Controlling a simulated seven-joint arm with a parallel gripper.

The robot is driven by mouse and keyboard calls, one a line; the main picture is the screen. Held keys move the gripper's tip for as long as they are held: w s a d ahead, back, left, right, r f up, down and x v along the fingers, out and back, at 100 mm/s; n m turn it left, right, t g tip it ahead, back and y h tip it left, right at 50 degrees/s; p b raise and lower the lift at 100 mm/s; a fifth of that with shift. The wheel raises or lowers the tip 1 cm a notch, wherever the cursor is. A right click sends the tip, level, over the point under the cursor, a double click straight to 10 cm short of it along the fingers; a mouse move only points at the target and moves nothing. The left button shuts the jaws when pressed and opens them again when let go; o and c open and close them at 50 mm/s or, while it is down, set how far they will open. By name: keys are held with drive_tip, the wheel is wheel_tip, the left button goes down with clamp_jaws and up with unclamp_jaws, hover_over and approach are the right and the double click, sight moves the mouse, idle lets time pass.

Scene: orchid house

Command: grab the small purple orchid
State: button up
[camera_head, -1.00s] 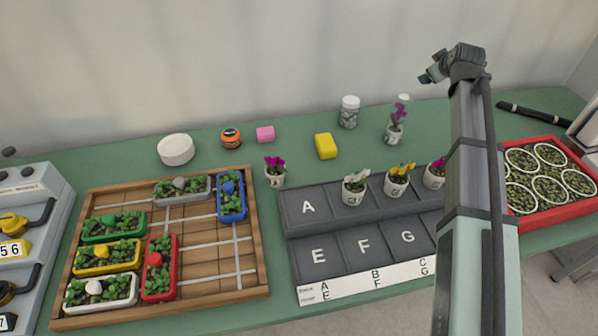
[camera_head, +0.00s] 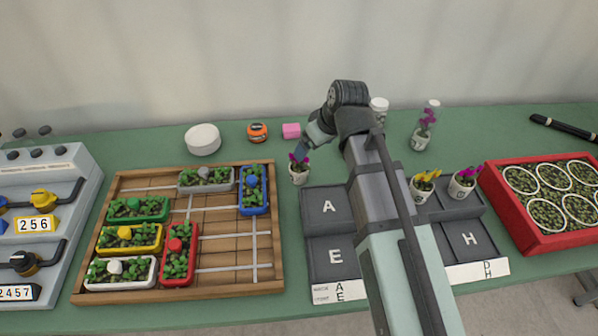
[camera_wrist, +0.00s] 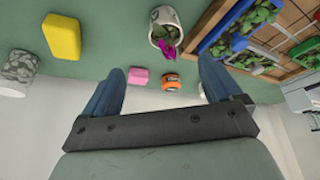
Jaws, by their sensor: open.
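A small purple orchid (camera_head: 299,174) in a white pot stands on the green bench, left of the dark lettered tray (camera_head: 324,233). My gripper (camera_head: 315,141) hangs just above and behind it in the head view. In the wrist view, the orchid's white pot (camera_wrist: 164,20) and purple bloom (camera_wrist: 168,49) show beyond the gap between my blue fingers (camera_wrist: 161,66). The fingers are spread, with nothing between them that I can see touching. Another purple orchid (camera_head: 464,184) stands on the tray's right part, and a taller purple one (camera_head: 421,136) stands behind it.
A wooden board (camera_head: 92,290) with colored planters lies left of the orchid. A pink block (camera_head: 291,130), an orange tin (camera_head: 257,132) and a white round lid (camera_head: 203,139) lie behind. The wrist view shows a yellow block (camera_wrist: 61,37). A red crate (camera_head: 512,207) is at right.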

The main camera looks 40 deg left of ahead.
sight(299, 168)
drive_tip(key=x, duration=0.3)
drive_tip(key=s+x, duration=0.1)
drive_tip(key=x, duration=0.5)
drive_tip(key=shift+s, duration=0.2)
drive_tip(key=shift+f, duration=0.1)
drive_tip(key=shift+x, duration=2.5)
drive_tip(key=shift+d, duration=0.15)
drive_tip(key=c, duration=1.2)
drive_tip(key=shift+o, duration=0.2)
